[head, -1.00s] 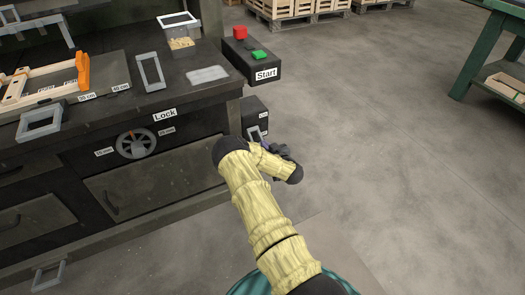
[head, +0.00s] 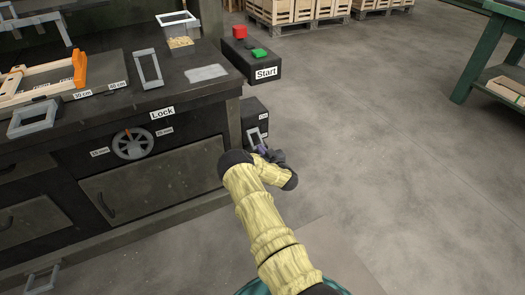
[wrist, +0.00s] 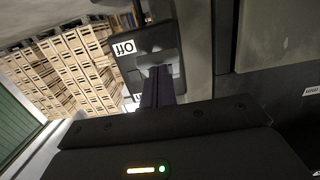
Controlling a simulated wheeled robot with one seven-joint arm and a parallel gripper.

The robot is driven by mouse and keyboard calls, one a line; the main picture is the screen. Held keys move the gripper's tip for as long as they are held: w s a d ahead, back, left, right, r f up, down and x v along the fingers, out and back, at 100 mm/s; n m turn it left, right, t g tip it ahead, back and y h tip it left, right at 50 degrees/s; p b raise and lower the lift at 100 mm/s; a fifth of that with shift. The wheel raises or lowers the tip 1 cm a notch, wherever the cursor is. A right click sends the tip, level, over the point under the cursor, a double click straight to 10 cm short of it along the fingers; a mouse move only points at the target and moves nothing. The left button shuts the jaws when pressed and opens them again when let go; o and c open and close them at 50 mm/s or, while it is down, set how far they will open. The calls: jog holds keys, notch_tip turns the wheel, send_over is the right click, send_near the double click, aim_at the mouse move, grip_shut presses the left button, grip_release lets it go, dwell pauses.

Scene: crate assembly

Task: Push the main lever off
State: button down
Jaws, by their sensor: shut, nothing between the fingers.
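The main lever (head: 253,138) is a light grey handle on a dark box (head: 256,109) at the right end of the workbench, below the Start box. In the wrist view, an upside-down "Off" label (wrist: 123,49) shows on the box's dark face. The grey lever (wrist: 174,58) is right at my fingertips. My gripper (head: 262,150) is beside the lever in the head view, partly hidden by my forearm. In the wrist view its dark fingers (wrist: 157,70) are together and empty. I cannot tell whether they touch the lever.
The workbench (head: 200,95) fills the left side, with a Lock wheel (head: 132,144) on its front. The Start box (head: 250,65) with red and green buttons overhangs its right end. Open floor (head: 390,160) lies to the right. Pallet crates (head: 300,10) stand behind.

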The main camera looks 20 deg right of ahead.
jog(key=shift+w+a+f+t, duration=0.1)
jog(key=shift+w+f+t, duration=0.1)
jog(key=shift+f+t, duration=0.1)
jog(key=shift+a+r, duration=0.1)
jog(key=shift+a, duration=0.05)
jog(key=shift+r, duration=0.1)
jog(key=s+d+r+p, duration=0.1)
jog(key=s+r+p, duration=0.3)
jog(key=s+p, duration=0.4)
jog(key=s, duration=0.5)
jog(key=shift+d, duration=0.15)
jog(key=shift+w, duration=0.1)
